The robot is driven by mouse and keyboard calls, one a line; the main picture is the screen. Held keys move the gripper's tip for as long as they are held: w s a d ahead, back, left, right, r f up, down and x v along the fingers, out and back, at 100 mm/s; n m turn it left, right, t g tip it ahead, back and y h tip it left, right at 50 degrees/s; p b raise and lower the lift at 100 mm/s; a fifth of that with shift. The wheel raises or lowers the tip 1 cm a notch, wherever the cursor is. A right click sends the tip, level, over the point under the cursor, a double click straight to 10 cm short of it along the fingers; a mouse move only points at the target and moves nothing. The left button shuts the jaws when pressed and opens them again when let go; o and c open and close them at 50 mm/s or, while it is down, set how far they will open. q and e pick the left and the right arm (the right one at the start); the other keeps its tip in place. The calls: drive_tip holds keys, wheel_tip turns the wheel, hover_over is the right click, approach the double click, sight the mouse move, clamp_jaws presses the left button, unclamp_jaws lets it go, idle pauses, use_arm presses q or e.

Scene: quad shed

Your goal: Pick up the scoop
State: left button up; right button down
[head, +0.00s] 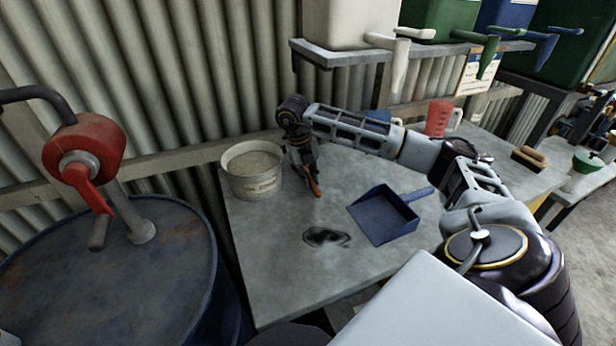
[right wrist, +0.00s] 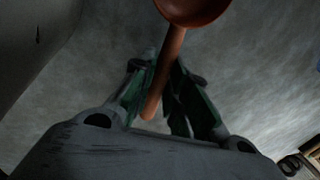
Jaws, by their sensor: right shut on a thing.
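The scoop is orange-brown with a straight handle and a round bowl. In the right wrist view its handle (right wrist: 168,65) lies between the fingers of my right gripper (right wrist: 165,75), which is shut on it. The bowl reaches the top edge of that view and is partly cut off. In the head view my right gripper (head: 308,172) points down over the grey table, just right of the white tub, and a small part of the scoop (head: 315,188) shows at its tips. I cannot tell whether the scoop touches the table. My left gripper is not in view.
A white tub (head: 252,182) of grainy material stands left of the gripper. A blue dustpan (head: 382,218) and a dark stain (head: 326,237) are on the table (head: 280,285). A red jug (head: 438,118) and a brush (head: 529,158) are farther right. A blue drum (head: 110,270) stands left.

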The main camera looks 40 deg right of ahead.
sight(309, 177)
wheel_tip(309, 177, up, 8)
drive_tip(key=shift+r+p, duration=0.15)
drive_tip(key=shift+p, duration=0.15)
drive_tip(key=shift+r, duration=0.3)
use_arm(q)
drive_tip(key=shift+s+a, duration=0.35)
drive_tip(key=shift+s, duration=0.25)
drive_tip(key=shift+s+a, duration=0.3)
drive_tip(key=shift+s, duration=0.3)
use_arm(e)
drive_tip(key=shift+r, duration=0.45)
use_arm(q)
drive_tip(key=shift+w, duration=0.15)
